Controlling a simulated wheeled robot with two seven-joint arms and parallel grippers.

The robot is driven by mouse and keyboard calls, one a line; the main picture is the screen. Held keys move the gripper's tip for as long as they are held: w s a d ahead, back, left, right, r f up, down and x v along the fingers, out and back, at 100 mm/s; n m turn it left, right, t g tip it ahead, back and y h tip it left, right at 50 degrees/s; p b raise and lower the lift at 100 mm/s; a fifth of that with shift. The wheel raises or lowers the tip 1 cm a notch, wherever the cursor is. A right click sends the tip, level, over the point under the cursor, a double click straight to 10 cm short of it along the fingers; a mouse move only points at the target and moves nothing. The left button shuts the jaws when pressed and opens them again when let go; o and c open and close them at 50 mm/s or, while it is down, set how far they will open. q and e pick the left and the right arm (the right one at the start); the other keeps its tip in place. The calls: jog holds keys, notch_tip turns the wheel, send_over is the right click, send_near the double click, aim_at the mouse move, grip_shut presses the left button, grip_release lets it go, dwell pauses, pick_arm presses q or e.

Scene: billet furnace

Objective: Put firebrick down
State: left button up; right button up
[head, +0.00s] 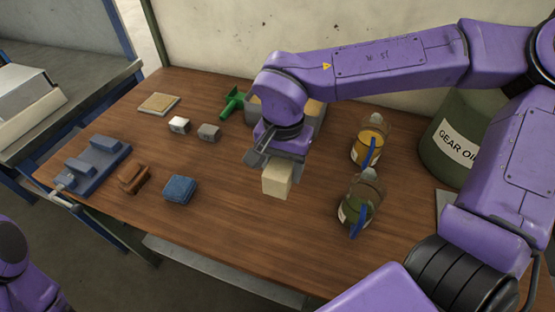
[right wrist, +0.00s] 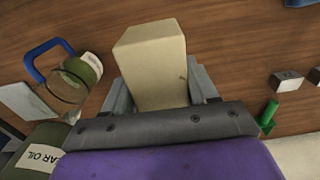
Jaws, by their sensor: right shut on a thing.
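The firebrick (head: 276,181) is a pale cream block in the middle of the head view. My right gripper (head: 279,163) is shut on it from above. In the right wrist view the firebrick (right wrist: 152,65) stands out between the two grey jaws (right wrist: 160,95). It is over the brown wooden table (head: 240,235); I cannot tell whether its bottom touches the wood. My left gripper is not in view; only a part of my left arm shows at the lower left.
Two jugs with blue handles (head: 368,145) (head: 357,208) stand right of the firebrick, before a green gear oil drum (head: 455,140). A tray (head: 312,115) is behind my gripper. A blue cloth (head: 180,189), brown object (head: 134,178) and blue fixture (head: 92,163) lie left. The front middle is clear.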

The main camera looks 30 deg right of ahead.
jog(key=w+d+f, duration=0.1)
jog(key=w+f, duration=0.2)
jog(key=w+d+f+p, duration=0.1)
jog(key=w+f, duration=0.2)
jog(key=w, duration=0.1)
jog(key=w+d+f+p, duration=0.1)
jog(key=w+d+f, duration=0.1)
jog(key=w, duration=0.2)
jog(key=shift+f, duration=0.4)
notch_tip(320, 180, down, 3)
jog(key=shift+r+p, duration=0.15)
jog(key=shift+p, duration=0.4)
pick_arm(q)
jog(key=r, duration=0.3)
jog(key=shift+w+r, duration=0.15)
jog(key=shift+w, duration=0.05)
pick_arm(e)
jog(key=shift+s, duration=0.1)
jog(key=shift+f, duration=0.25)
jog(key=o, duration=1)
jog(key=shift+f, duration=0.1)
jog(key=shift+o, duration=1.4)
